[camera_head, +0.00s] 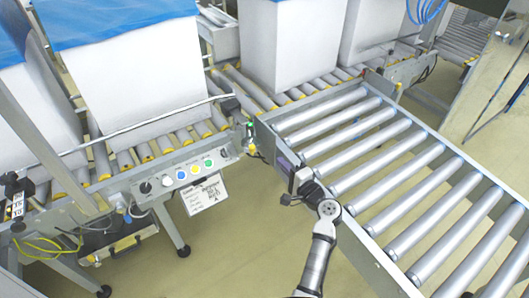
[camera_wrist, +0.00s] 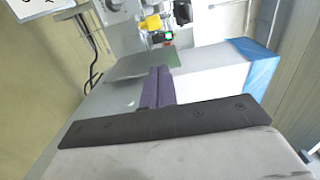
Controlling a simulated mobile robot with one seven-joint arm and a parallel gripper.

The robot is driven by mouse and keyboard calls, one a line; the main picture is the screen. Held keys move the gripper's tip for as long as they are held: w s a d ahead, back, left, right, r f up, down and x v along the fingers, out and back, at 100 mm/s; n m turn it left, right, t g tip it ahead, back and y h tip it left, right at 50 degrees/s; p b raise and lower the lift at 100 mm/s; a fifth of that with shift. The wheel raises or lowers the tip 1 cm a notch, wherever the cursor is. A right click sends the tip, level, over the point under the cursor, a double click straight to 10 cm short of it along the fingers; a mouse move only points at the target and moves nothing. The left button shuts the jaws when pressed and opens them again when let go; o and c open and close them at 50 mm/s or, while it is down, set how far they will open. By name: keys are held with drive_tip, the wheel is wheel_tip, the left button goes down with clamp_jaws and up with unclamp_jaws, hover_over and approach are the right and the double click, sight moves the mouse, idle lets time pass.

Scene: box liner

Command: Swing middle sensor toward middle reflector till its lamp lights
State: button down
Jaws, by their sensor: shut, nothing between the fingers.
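A small dark sensor (camera_head: 250,135) sits on the conveyor's side rail near the corner where the two roller lines meet. A green lamp shows lit on it, and a yellow piece is below. In the wrist view the sensor (camera_wrist: 165,38) is at the top, its green light beside a yellow part (camera_wrist: 151,23). My gripper (camera_head: 281,160) is to the right of and below the sensor, apart from it. Its purple fingers (camera_wrist: 157,86) are together and empty, pointing toward the sensor. I cannot pick out the middle reflector with certainty; a black block (camera_head: 231,106) stands on the rail nearby.
A control panel with coloured buttons (camera_head: 182,173) and a hanging paper sign (camera_head: 204,194) is left of my arm. An empty roller conveyor (camera_head: 390,165) lies to the right. Large white boxes (camera_head: 132,75) with blue liners stand on the rear rollers. Floor is open below the panel.

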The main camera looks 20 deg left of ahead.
drive_tip(key=w+a+p, duration=0.2)
drive_tip(key=a, duration=0.5)
drive_tip(key=shift+a, duration=0.3)
drive_tip(key=shift+w, duration=0.1)
drive_tip(key=shift+s+a+t, duration=0.25)
drive_tip(key=shift+a+t, duration=0.05)
drive_tip(key=shift+a, duration=0.35)
drive_tip(key=shift+d, duration=0.15)
